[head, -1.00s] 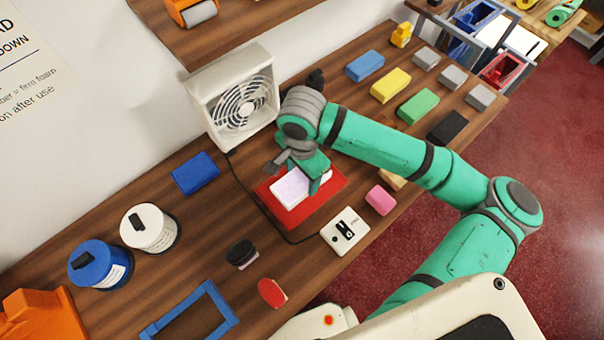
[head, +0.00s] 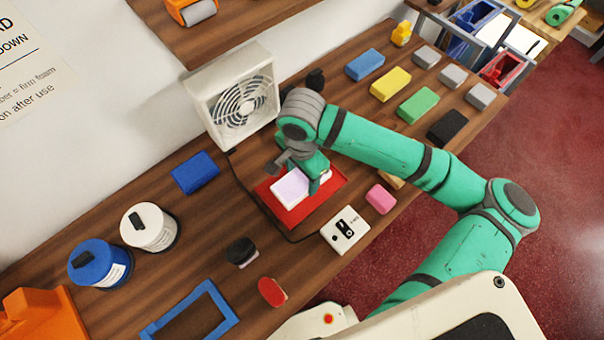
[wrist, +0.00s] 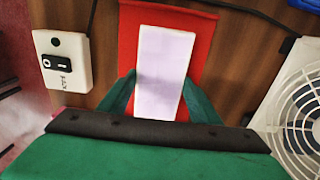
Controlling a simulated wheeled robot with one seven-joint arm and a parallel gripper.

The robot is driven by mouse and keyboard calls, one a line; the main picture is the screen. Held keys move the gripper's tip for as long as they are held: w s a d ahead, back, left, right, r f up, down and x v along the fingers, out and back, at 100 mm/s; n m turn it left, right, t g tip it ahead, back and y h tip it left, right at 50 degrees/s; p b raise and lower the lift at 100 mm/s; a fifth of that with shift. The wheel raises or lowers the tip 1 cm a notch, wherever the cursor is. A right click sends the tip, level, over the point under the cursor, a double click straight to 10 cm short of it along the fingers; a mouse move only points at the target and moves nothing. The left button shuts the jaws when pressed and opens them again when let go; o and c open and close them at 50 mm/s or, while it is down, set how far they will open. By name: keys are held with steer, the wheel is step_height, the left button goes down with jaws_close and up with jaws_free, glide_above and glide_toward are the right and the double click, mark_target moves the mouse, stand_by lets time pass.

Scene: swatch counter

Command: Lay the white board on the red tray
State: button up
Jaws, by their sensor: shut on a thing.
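The white board (head: 291,190) is a pale lilac-white rectangle over the red tray (head: 302,214). My gripper (head: 317,180) is shut on the board, with its green fingers at the board's two long sides. In the wrist view the board (wrist: 162,65) lies lengthwise over the red tray (wrist: 202,45), and my gripper (wrist: 158,92) grips its near part. The board's outline falls inside the visible red. I cannot tell whether its underside touches the tray.
A white fan (head: 240,100) stands close behind the tray. A white switch box (head: 345,230) and a pink block (head: 380,198) sit close by on the right. A dark cable runs around the tray. Several coloured blocks lie farther along the counter.

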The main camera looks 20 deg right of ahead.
steer(key=shift+f, duration=0.25)
steer(key=o, duration=1.2)
step_height(320, 180, up, 11)
steer(key=shift+f, duration=0.1)
